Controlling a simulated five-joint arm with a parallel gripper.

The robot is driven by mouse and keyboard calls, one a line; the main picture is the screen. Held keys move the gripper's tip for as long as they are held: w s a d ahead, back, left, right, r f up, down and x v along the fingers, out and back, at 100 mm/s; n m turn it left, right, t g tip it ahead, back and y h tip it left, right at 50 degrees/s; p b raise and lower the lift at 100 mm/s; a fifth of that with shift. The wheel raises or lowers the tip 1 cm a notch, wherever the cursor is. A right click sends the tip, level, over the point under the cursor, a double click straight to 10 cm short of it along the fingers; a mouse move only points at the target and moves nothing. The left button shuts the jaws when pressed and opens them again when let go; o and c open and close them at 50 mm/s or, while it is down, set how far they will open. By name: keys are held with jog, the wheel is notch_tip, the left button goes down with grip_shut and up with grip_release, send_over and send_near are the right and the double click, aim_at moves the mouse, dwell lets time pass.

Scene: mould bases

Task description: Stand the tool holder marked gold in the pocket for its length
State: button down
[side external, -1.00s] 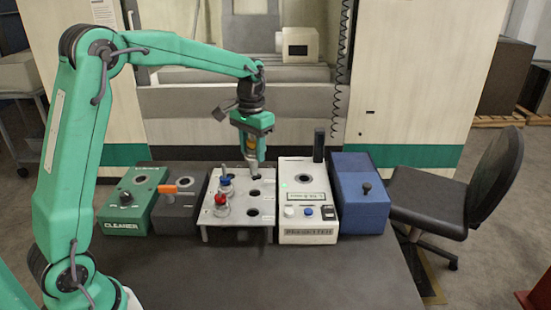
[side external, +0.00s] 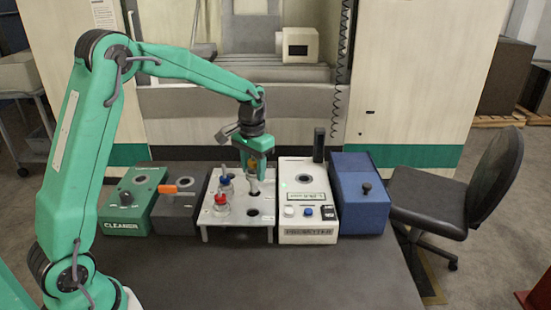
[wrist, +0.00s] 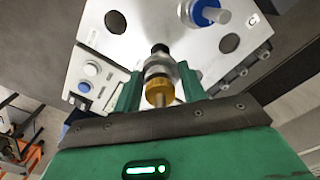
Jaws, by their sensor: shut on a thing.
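My gripper (side external: 256,168) is shut on the tool holder with the gold ring (wrist: 160,88). The holder is upright, with its metal lower part (side external: 254,187) showing below the jaws. Its lower end is over the right column of the grey metal pocket plate (side external: 234,218), at about the middle row. I cannot tell whether its tip is inside a pocket. An open pocket (side external: 253,212) shows in front of it. In the wrist view the gold ring sits between both fingers, and the dark far end points at the plate's edge area.
A red-marked holder (side external: 221,201) and a blue-marked holder (side external: 226,179) stand in the plate's left column. The white presetter (side external: 306,200) is close on the right, with the blue box (side external: 361,200) beyond. The dark unit (side external: 178,211) and green cleaner (side external: 130,203) are on the left.

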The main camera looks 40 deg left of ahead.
aim_at(255, 192)
jog(key=shift+f, duration=2.35)
jog(key=shift+f, duration=0.1)
jog(key=c, duration=0.7)
grip_release()
jog(key=shift+f, duration=0.1)
jog(key=shift+r, duration=4)
